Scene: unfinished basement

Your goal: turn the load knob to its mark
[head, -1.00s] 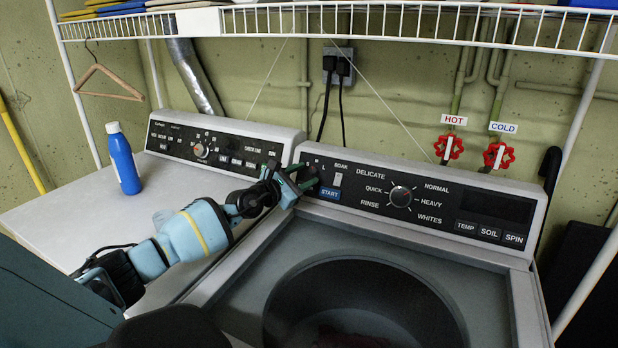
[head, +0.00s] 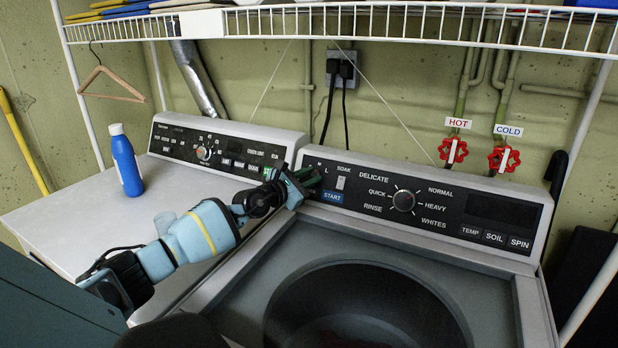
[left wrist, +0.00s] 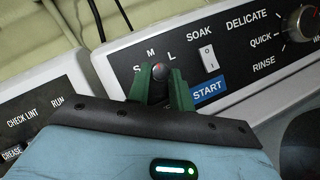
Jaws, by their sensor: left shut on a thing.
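The load knob (left wrist: 160,71) is a small dark round knob at the left end of the washer's black panel, with S, M and L printed around it. In the left wrist view it sits between the green fingers of my left gripper (left wrist: 161,86), which is shut on it. Where its pointer or the mark lies I cannot tell. In the head view my left gripper (head: 297,183) reaches the panel's left end from the left and hides the knob. My right gripper is in neither view.
The START button (head: 332,196), a small rocker switch (head: 340,183) and the cycle dial (head: 403,201) lie right of the load knob. The washer's open drum (head: 365,310) is below. A dryer (head: 200,190) with a blue bottle (head: 126,162) stands left. A wire shelf (head: 350,20) hangs above.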

